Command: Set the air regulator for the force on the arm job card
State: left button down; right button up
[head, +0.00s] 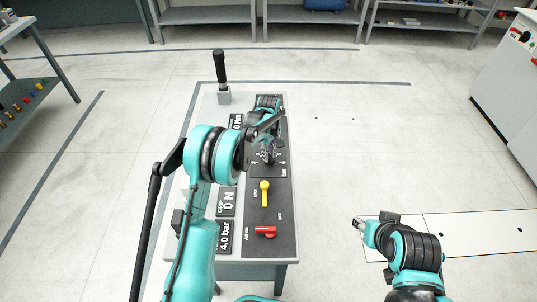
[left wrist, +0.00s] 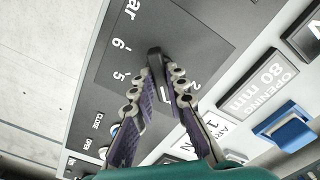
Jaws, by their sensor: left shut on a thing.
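The air regulator is a black knob (left wrist: 155,54) on a dark dial panel (left wrist: 105,75) marked "bar", with numbers 2, 5 and 6 showing. My left gripper (head: 268,150) is shut on the knob, one finger on each side in the left wrist view (left wrist: 162,75); its fingers hide part of the scale. A white card (left wrist: 213,128) starting "ARM" is partly hidden behind a finger, so its force cannot be read in full.
A yellow lever (head: 264,192) and a red lever (head: 265,232) stand on the panel nearer me. A black upright handle (head: 220,70) stands at the bench's far end. An "OPENING 80 mm" plate (left wrist: 263,88) and blue part (left wrist: 290,130) show beside the dial.

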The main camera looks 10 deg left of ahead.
pick_arm(q)
jog(key=n, duration=0.5)
jog(key=shift+n, duration=0.3)
dwell(0.4)
jog(key=c, duration=1.5)
grip_release()
jog(key=shift+c, duration=0.2)
notch_tip(320, 180, up, 12)
